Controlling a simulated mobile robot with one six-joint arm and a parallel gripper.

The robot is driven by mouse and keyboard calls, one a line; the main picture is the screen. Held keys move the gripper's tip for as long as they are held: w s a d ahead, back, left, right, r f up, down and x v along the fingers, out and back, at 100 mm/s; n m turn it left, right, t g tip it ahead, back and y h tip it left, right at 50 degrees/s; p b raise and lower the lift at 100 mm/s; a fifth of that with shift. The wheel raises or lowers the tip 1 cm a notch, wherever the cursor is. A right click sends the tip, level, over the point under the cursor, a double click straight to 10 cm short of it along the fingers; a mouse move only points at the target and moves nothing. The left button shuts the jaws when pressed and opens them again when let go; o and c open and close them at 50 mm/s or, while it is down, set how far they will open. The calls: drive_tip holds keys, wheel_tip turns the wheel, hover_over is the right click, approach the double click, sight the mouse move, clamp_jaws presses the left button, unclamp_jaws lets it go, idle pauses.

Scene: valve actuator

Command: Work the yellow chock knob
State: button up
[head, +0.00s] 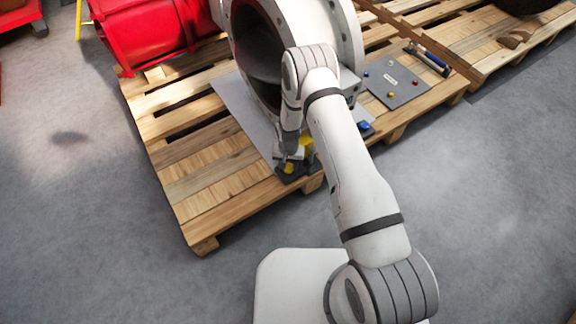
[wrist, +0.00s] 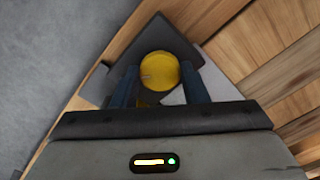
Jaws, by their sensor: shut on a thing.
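The yellow chock knob (wrist: 158,71) is round and shows in the middle of the wrist view, on a dark grey chock (wrist: 168,34). My gripper (wrist: 158,80) has one blue finger on each side of the knob and is shut on it. Yellow parts (head: 291,168) show there above the dark chock base (head: 288,177). My gripper partly hides the knob in the head view.
A large grey-white flanged valve body (head: 348,40) stands on the wooden pallet (head: 215,195), behind my arm. A grey panel (head: 400,86) with small coloured knobs and a blue-handled tool (head: 428,60) lie to the right. A red part (head: 150,30) stands at upper left. The concrete floor at left is clear.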

sight(288, 167)
drive_tip(key=m, duration=0.3)
drive_tip(key=shift+m+b, duration=0.3)
drive_tip(key=shift+m, duration=1.9)
drive_tip(key=o, duration=1)
wheel_tip(288, 167, up, 8)
drive_tip(key=shift+f+p, duration=0.1)
drive_tip(key=shift+p, duration=1.05)
